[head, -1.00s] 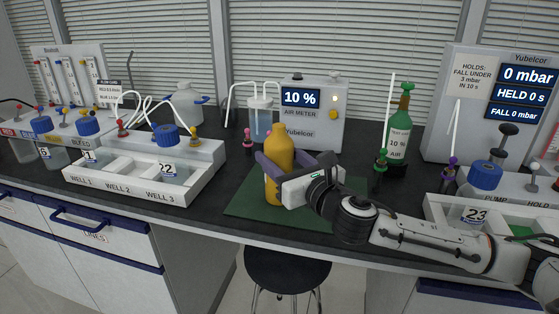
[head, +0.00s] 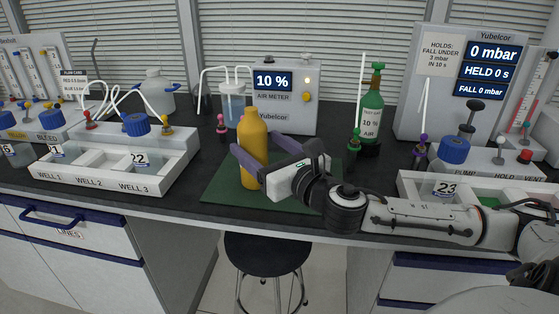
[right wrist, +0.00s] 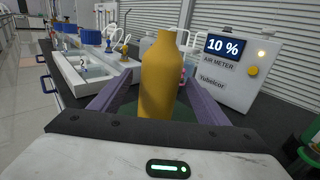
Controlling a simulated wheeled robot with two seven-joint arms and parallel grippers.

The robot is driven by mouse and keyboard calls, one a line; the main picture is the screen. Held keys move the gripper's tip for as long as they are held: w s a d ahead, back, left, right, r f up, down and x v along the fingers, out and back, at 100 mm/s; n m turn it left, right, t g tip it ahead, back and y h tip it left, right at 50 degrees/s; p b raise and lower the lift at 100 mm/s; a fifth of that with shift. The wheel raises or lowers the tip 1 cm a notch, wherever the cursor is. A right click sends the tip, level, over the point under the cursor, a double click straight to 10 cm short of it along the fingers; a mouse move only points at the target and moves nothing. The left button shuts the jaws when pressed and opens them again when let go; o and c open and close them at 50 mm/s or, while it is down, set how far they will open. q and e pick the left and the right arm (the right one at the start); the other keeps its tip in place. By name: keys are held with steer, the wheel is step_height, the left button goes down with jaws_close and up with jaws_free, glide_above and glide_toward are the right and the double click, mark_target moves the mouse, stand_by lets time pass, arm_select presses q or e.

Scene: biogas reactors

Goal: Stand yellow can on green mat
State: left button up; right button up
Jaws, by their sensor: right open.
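The yellow can (head: 253,158) stands upright on the green mat (head: 222,194), near its left part. It also shows in the right wrist view (right wrist: 160,78), between my purple fingers. My right gripper (head: 250,150) is open, reaching in from the right with one finger on each side of the can. In the wrist view small gaps show beside the can, so the fingers look clear of it. The can's lower end is partly hidden in that view by the gripper body. My left gripper is not in view.
The air meter (head: 285,97) stands behind the mat, with a green bottle (head: 371,108) to its right. A white well tray (head: 112,185) lies to the left, another tray (head: 415,185) to the right. A stool (head: 267,252) stands below the bench edge.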

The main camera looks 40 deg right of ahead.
steer(key=s+p, duration=0.1)
steer(key=s, duration=0.7)
steer(key=shift+s+a, duration=0.35)
stand_by(0.4)
